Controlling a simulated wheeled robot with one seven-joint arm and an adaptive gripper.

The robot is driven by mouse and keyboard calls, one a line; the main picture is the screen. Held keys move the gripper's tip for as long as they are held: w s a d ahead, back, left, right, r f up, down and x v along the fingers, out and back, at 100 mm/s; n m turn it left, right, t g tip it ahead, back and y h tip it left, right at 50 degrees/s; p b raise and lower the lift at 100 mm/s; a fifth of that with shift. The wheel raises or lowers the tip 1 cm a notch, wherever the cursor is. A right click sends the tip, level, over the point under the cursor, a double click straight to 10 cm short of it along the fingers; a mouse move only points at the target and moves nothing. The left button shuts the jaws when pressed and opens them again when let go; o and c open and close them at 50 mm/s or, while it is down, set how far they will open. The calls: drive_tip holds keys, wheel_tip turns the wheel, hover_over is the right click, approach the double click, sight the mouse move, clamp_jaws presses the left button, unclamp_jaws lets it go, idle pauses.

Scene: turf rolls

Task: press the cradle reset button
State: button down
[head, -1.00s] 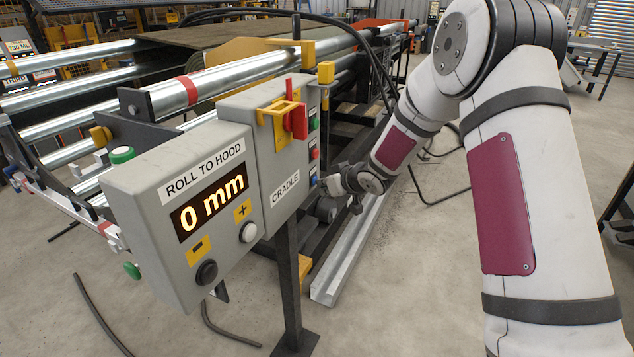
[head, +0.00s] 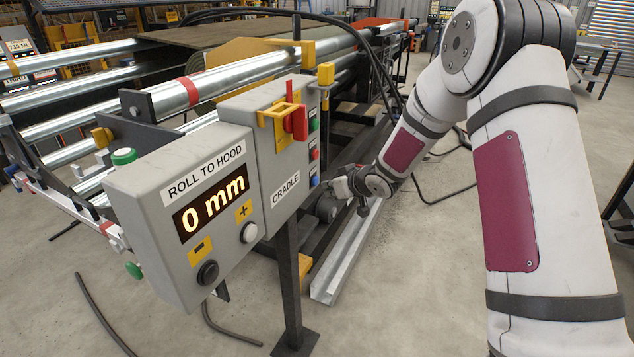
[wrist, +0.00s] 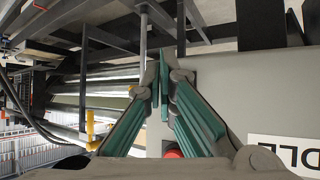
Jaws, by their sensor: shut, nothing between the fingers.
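The grey cradle box (head: 283,150) carries a CRADLE label (head: 285,190), which also shows in part in the wrist view (wrist: 288,152). On its right side are a green button (head: 313,124), a red button (head: 315,154) and, lowest, a blue button (head: 315,181); none has a readable name. My gripper (head: 334,187) is shut and empty, just right of the blue button with a small gap. In the wrist view the closed fingertips (wrist: 160,82) point along the box side. Part of a red button (wrist: 173,153) shows below them; the blue button is not visible there.
A red lever on a yellow plate (head: 296,122) sticks out of the box front. The ROLL TO HOOD box (head: 150,240), reading 0 mm, stands to the left. Metal rollers (head: 235,76) lie behind. A metal channel (head: 345,260) lies on the floor below my gripper.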

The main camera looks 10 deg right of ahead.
drive_tip(key=shift+s+d+p, duration=0.5)
drive_tip(key=shift+s+d, duration=0.25)
drive_tip(key=shift+d, duration=0.25)
drive_tip(key=shift+s+d+p, duration=0.5)
drive_tip(key=shift+s+d, duration=0.2)
drive_tip(key=shift+d, duration=0.25)
